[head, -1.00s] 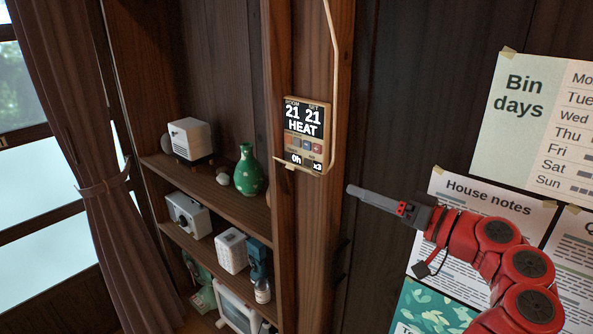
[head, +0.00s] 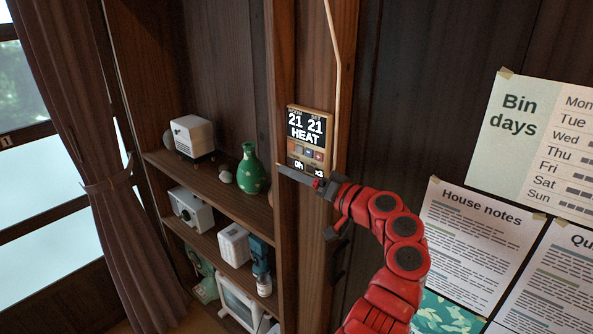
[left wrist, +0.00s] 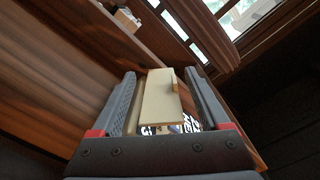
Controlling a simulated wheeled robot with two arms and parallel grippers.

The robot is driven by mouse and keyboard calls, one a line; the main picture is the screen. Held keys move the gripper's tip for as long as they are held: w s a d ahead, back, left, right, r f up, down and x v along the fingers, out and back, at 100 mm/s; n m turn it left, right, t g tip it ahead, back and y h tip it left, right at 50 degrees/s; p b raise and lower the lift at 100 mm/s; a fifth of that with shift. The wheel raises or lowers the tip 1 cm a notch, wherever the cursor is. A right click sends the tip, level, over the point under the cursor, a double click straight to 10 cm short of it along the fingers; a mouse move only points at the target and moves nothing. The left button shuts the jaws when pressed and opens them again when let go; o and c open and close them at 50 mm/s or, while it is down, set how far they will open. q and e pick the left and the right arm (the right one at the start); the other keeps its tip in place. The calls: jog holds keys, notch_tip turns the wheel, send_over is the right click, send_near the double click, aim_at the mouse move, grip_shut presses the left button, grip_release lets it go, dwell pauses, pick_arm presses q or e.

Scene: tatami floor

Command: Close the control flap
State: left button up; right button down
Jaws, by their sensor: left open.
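The control panel (head: 308,130) is on a wooden post, its screen reading 21, 21 and HEAT, with small buttons below. Its flap (left wrist: 158,102) shows in the left wrist view as a pale board with a brown tab (left wrist: 178,80). It stands out from the panel, open, and part of the screen text shows beside it. In the head view the gripper mostly hides the flap. My left gripper (head: 292,172) is at the panel's bottom edge. In the left wrist view its open fingers (left wrist: 160,76) are on both sides of the flap; I cannot tell whether they touch it.
A shelf (head: 225,200) left of the post holds a green vase (head: 251,170), a white box-shaped device (head: 192,136) and other items. A thin conduit (head: 336,80) runs up from the panel. Paper notices (head: 480,225) hang at the right. A curtain (head: 105,160) hangs at the far left.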

pick_arm(q)
jog(key=shift+w+a, duration=0.1)
jog(key=shift+a, duration=0.1)
grip_shut()
dwell(0.3)
jog(key=m, duration=0.1)
jog(key=m+p, duration=0.1)
jog(key=m, duration=0.1)
jog(key=shift+w+d+r+m+p, duration=0.1)
jog(key=shift+w+r+m+p, duration=0.05)
jog(key=shift+r+m+p, duration=0.2)
jog(key=shift+w+d+r+m+p, duration=0.1)
jog(key=shift+m+p, duration=0.3)
jog(key=shift+m, duration=0.45)
jog(key=shift+w+d+r+m+p, duration=0.1)
jog(key=shift+m+p, duration=0.25)
jog(key=shift+m, duration=0.45)
